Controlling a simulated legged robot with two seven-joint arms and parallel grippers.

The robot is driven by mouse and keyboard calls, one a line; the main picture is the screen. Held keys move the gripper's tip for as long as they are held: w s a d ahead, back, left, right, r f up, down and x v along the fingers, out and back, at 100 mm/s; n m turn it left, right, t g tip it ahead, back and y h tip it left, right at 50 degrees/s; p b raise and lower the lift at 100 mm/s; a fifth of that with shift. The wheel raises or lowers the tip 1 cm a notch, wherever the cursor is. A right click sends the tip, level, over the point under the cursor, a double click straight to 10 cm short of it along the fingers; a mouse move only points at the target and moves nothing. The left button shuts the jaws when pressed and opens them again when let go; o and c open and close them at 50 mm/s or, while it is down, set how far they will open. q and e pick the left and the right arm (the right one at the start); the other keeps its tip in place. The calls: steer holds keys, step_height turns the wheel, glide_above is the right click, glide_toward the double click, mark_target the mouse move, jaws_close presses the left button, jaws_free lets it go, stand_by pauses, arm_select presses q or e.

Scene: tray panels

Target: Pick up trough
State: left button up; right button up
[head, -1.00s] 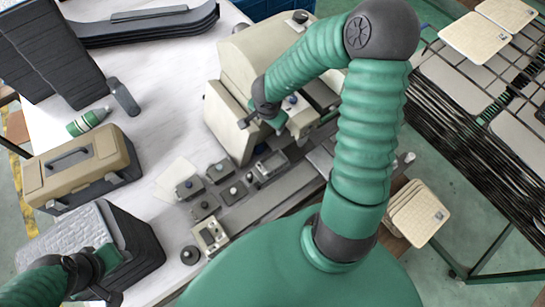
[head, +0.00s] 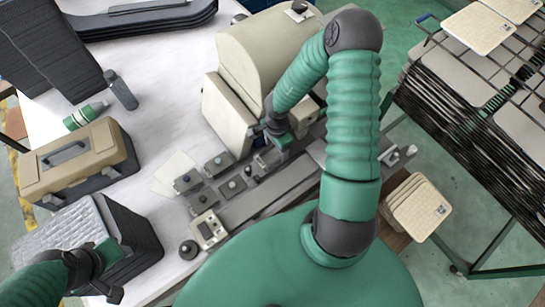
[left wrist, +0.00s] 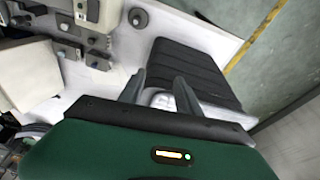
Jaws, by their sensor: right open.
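No single thing is plainly marked as the trough. The likeliest match is the stack of long, dark, curved trays (head: 140,24) at the far edge of the table, apart from both grippers. My right gripper (head: 278,140) is open, low in front of the beige machine and above its grey rail; the arm partly hides its fingers. My left gripper (head: 108,272) is beside the dark stack with a silver quilted top (head: 58,232). In the left wrist view its fingers (left wrist: 160,90) are apart, over this stack's near edge, with its dark ribbed side (left wrist: 195,72) beyond.
The beige machine (head: 240,75) stands mid-table, with small grey control blocks (head: 218,165) beside it. A tan toolbox (head: 98,150), a green bottle (head: 82,118) and a dark stack (head: 50,45) are on the left. A rack of panels (head: 470,115) stands right.

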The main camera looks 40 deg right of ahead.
mark_target(271, 157)
step_height(271, 157, down, 3)
steer(key=shift+r, duration=0.1)
steer(key=shift+w, duration=0.1)
steer(key=shift+a, duration=0.1)
steer(key=shift+c, duration=0.5)
steer(key=shift+r, duration=0.1)
steer(key=c, duration=1.4)
steer(key=shift+o, duration=0.2)
steer(key=shift+r, duration=0.1)
